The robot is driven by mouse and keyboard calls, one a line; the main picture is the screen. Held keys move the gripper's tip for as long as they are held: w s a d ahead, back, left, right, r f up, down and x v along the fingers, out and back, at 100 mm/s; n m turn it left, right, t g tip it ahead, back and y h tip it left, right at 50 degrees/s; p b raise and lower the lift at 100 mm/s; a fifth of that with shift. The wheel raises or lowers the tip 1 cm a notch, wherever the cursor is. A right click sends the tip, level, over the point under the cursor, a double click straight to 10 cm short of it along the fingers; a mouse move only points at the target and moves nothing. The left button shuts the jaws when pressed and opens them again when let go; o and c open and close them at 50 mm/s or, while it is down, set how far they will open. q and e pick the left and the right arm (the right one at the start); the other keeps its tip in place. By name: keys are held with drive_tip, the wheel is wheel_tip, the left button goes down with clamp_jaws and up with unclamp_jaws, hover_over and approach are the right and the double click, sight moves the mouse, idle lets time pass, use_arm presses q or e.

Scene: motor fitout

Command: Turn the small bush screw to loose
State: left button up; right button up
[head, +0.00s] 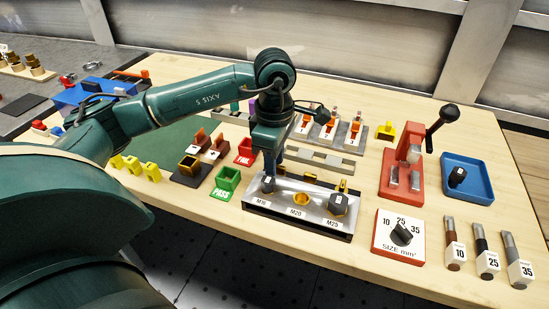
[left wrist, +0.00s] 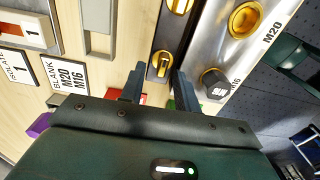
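The bush plate (head: 300,182) is a silver block with places marked M16, M20 and M25. A dark knob (head: 268,185) stands at M16; it also shows in the left wrist view (left wrist: 215,84). A small gold screw (left wrist: 162,64) sits on a dark strip beside the M16 end, and another gold screw (left wrist: 180,5) is farther along. My left gripper (head: 271,167) points down at the M16 end. In the left wrist view its two fingers (left wrist: 158,82) are apart, with the near gold screw in line between them. I cannot tell whether they touch it. My right gripper is not seen.
A gold ring (head: 301,199) sits at M20 and a dark knob (head: 339,204) at M25. A green bin (head: 227,181) stands close left. A size dial (head: 399,236), a red lever press (head: 401,175) and a blue tray (head: 467,176) are to the right.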

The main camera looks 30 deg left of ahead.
use_arm(q)
wheel_tip(320, 180, up, 13)
drive_tip(key=p, duration=0.1)
drive_tip(key=shift+p, duration=0.3)
idle(0.7)
